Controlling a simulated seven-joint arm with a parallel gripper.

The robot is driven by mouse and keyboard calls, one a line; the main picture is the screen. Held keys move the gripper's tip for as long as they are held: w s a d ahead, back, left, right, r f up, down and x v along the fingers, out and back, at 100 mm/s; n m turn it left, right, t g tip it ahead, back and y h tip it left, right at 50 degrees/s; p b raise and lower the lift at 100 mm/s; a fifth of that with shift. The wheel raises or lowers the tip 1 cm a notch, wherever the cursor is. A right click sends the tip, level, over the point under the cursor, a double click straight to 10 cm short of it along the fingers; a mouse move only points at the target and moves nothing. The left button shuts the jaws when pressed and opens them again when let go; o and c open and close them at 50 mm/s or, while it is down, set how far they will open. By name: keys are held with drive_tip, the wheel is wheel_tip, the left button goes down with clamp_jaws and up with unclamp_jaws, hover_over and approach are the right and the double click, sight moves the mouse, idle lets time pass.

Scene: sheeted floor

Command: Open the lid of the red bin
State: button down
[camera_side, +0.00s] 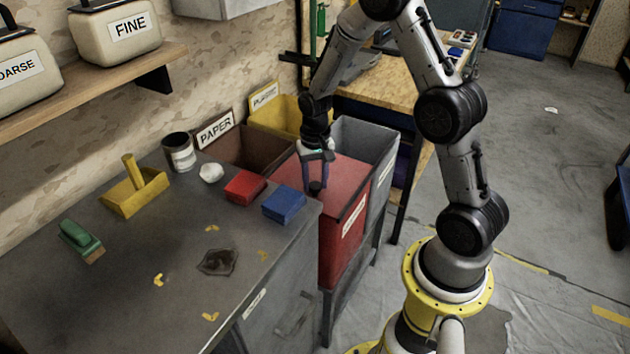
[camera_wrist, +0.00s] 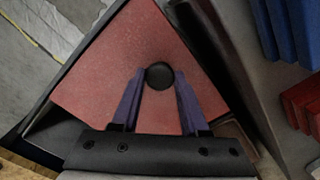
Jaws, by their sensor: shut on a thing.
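The red bin (camera_side: 335,240) stands to the right of the grey bench, with a white label on its side. Its flat red lid (camera_side: 338,180) lies closed on top and also fills the middle of the wrist view (camera_wrist: 110,70). A round black knob (camera_wrist: 159,75) sits on the lid. My gripper (camera_side: 316,185) is over the lid, pointing down. In the wrist view, the purple fingers of my gripper (camera_wrist: 159,84) are shut on the knob, one on each side of it.
A grey bin (camera_side: 385,150) stands open right behind the red bin. A brown bin marked PAPER (camera_side: 245,150) and a yellow bin (camera_side: 285,118) stand by the wall. Blue block (camera_side: 284,205) and red block (camera_side: 245,187) lie on the bench near the red bin.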

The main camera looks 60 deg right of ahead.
drive_tip(key=d, duration=1.6)
drive_tip(key=shift+d+r, duration=0.15)
drive_tip(key=shift+d, duration=0.25)
drive_tip(key=shift+c, duration=2.1)
unclamp_jaws()
drive_tip(key=shift+a, duration=0.1)
wheel_tip(320, 180, up, 14)
